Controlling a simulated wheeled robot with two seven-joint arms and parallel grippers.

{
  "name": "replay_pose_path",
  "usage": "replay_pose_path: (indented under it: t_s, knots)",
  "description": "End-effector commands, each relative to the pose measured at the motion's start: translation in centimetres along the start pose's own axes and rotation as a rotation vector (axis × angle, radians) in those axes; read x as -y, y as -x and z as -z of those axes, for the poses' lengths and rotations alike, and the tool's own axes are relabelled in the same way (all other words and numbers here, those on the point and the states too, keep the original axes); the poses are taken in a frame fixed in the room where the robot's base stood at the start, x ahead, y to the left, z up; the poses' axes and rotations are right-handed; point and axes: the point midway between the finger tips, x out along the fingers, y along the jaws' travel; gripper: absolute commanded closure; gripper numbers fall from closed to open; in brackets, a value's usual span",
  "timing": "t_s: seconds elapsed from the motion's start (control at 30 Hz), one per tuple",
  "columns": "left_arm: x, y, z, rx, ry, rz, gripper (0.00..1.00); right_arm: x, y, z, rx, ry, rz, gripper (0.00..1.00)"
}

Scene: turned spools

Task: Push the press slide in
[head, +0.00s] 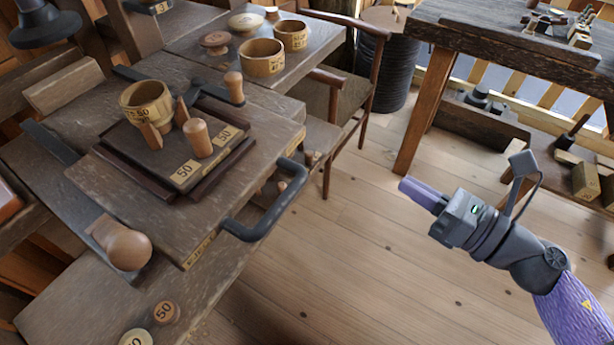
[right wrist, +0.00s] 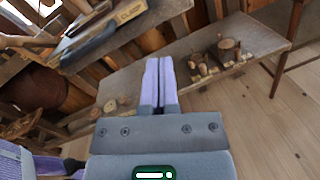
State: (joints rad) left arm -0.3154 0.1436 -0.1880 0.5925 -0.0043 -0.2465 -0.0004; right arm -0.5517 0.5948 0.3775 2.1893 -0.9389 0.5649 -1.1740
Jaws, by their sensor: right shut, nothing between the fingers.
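The press slide (head: 180,228) is a wooden slab with a black bar handle (head: 262,221) on its front edge; it sticks out from the wooden bench at the left of the head view. A dark tray (head: 205,185) with labels marked 50 sits on it, bearing a wooden cup (head: 148,101) and wooden pegs (head: 197,138). My right gripper (head: 404,187) is shut and empty, over open floor right of the handle and apart from it. In the right wrist view its purple fingers (right wrist: 158,62) lie together. My left gripper does not show.
A round wooden knob (head: 127,248) stands left of the slide. Wooden bowls (head: 262,57) sit on the bench behind. A chair (head: 345,85) stands beyond, and a heavy table (head: 500,45) at the upper right. The floor (head: 340,270) between slide and gripper is clear.

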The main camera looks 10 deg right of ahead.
Motion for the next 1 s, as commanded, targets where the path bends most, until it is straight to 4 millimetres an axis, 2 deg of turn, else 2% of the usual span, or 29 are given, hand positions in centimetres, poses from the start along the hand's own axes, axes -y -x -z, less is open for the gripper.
replay_pose_path:
  t_s: [0.03,0.1,0.17,0.27,0.43,0.7,0.83,1.0]
  knots:
    - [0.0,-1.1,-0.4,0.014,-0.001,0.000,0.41,-1.6,-0.3,0.1,-0.023,0.135,-0.071,1.00]
    - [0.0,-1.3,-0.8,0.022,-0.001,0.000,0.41,-3.5,-0.5,-0.4,-0.039,0.270,-0.138,1.00]
    - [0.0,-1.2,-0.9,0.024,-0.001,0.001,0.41,-4.2,-0.7,-0.7,-0.044,0.318,-0.162,1.00]
    - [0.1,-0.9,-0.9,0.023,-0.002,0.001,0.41,-4.5,-1.8,-0.9,-0.042,0.328,-0.167,1.00]
    - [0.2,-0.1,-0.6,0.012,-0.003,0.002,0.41,-5.1,-5.4,-1.0,-0.038,0.327,-0.165,1.00]
    - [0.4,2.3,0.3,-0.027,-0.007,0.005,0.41,-5.9,-11.1,-0.9,-0.034,0.320,-0.159,1.00]
    - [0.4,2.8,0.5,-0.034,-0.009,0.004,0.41,-6.2,-13.0,-0.4,-0.036,0.316,-0.159,1.00]
    - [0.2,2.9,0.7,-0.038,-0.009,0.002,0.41,-6.3,-14.2,-0.1,-0.039,0.315,-0.159,1.00]
